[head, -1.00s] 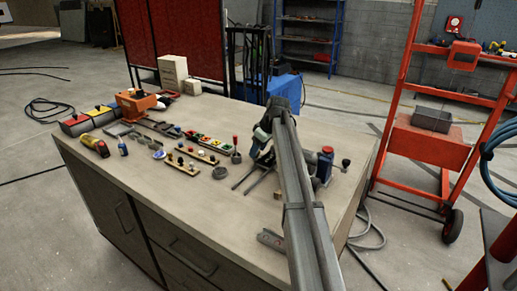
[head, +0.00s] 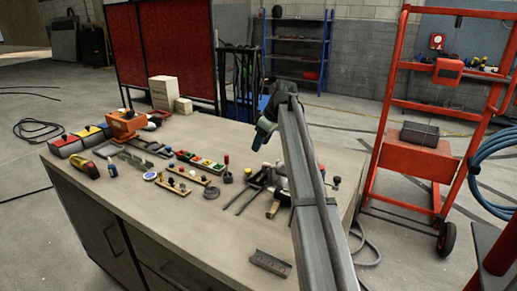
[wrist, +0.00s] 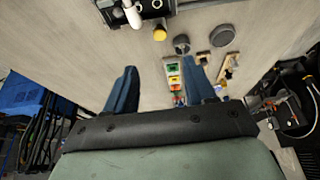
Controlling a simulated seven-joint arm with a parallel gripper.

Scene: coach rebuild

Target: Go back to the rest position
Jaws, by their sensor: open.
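My gripper (head: 261,138) hangs above the right part of the grey workbench (head: 215,240), at the end of my raised arm. In the wrist view its two blue fingers (wrist: 159,66) are spread apart, with nothing held between them. The bench top lies below, with a row of small coloured blocks (wrist: 174,80) in view past the fingers. In the head view my arm hides part of the equipment (head: 283,188) at the bench's right side.
Several tools, small trays and an orange machine (head: 125,125) stand along the bench's left and back. A loose metal bracket (head: 269,263) lies near the front. A red trolley (head: 413,150) stands right of the bench. The bench's front middle is mostly clear.

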